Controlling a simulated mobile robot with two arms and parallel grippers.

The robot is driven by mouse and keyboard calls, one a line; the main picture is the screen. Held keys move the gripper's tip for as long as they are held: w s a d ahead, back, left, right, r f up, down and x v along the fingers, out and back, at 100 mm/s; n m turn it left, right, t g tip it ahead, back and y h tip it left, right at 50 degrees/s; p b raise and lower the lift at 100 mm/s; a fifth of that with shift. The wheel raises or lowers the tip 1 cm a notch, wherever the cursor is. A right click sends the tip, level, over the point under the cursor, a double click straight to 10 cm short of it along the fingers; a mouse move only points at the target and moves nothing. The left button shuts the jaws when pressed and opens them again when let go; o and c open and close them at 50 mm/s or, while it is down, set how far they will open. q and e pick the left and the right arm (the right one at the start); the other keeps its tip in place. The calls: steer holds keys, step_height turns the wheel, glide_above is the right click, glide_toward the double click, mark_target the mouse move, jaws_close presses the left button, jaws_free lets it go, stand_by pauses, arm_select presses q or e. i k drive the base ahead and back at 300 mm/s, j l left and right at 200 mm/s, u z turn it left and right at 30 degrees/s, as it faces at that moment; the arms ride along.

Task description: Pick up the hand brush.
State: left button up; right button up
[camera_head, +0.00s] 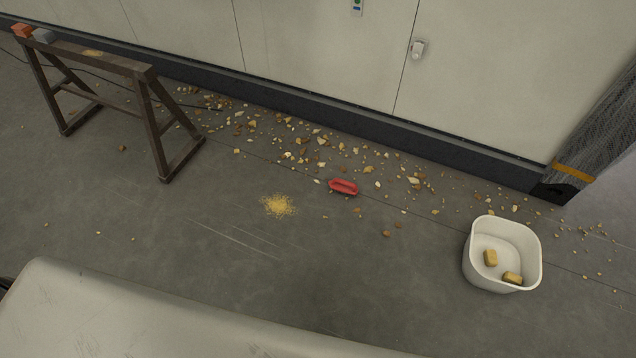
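A small red object (343,187), which looks like the hand brush, lies on the grey floor near the middle of the head view. Its bristles cannot be made out from here. Scattered chips lie around it, mostly between it and the wall. Neither of my grippers shows in this view.
A pile of yellow dust (278,205) lies left of the red object. A white tub (470,262) with two yellowish blocks stands at the right. A wooden trestle (100,66) stands at the upper left. A pale wall (320,50) closes the back. The floor in front is mostly clear.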

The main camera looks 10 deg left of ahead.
mark_target(338, 184)
steer(key=i+l+u, duration=0.4)
steer(key=i, duration=0.2)
steer(key=i+l+u, duration=0.4)
steer(key=i+l, duration=0.1)
